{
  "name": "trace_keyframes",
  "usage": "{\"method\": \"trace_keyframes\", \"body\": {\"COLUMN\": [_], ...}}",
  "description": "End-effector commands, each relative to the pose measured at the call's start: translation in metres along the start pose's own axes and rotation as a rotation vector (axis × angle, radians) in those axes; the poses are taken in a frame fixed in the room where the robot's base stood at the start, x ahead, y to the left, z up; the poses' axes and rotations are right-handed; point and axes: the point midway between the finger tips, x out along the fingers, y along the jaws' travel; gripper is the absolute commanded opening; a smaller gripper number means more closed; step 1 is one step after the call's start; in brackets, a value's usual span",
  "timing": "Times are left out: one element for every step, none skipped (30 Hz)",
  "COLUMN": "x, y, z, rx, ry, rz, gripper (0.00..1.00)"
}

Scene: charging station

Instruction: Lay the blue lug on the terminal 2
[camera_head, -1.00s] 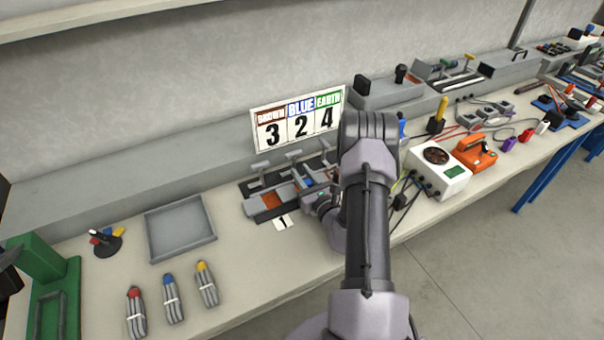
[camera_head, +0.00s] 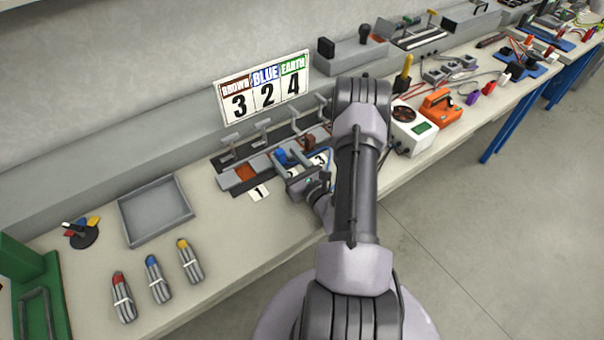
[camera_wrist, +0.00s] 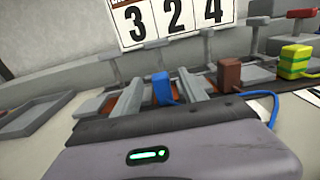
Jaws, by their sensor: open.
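The blue lug (camera_wrist: 160,88) stands at the second place of the terminal block, beyond the number 2 card; it also shows in the head view (camera_head: 281,157). Its blue cable runs right. My gripper (camera_wrist: 160,77) is open, one grey finger on each side of the blue lug, with gaps visible. Terminal 2's pad is mostly hidden by the lug and fingers, so I cannot tell how flat the lug lies. Terminal 1's copper pad (camera_head: 244,174) is bare, to the left.
The brown lug (camera_wrist: 229,73) and yellow-green lug (camera_wrist: 295,62) stand to the right. Raised clamp levers (camera_head: 262,131) line the back. The sign (camera_head: 265,88) reads brown 3, blue 2, earth 4. An empty grey tray (camera_head: 155,211) is at the left.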

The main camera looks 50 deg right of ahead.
Motion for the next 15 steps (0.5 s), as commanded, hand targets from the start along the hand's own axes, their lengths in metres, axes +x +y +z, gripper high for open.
{"method": "trace_keyframes", "body": {"x": [-0.014, -0.022, -0.034, -0.042, -0.05, -0.059, -0.066, -0.072, -0.079, -0.084, -0.087, -0.092, -0.094, -0.096, -0.098], "y": [-0.001, -0.001, -0.002, -0.001, -0.002, -0.002, -0.002, -0.001, -0.002, -0.001, -0.001, -0.001, -0.001, 0.0, 0.0], "z": [0.001, 0.001, 0.001, 0.001, 0.001, 0.001, 0.001, 0.001, 0.001, 0.001, 0.001, 0.001, 0.001, 0.001, 0.001], "rx": [0.006, 0.006, 0.005, 0.006, 0.006, 0.005, 0.005, 0.004, 0.003, 0.002, 0.003, 0.003, 0.002, 0.002, 0.002], "ry": [0.002, 0.003, 0.003, 0.003, 0.002, 0.002, 0.002, 0.001, 0.001, 0.001, 0.001, 0.001, 0.001, 0.0, -0.001], "rz": [-0.006, -0.006, -0.007, -0.007, -0.008, -0.007, -0.007, -0.006, -0.006, -0.005, -0.005, -0.004, -0.004, -0.003, -0.002], "gripper": [0.5, 0.5, 0.5, 0.5, 0.5, 0.5, 0.5, 0.5, 0.5, 0.5, 0.5, 0.5, 0.5, 0.5, 0.5]}}
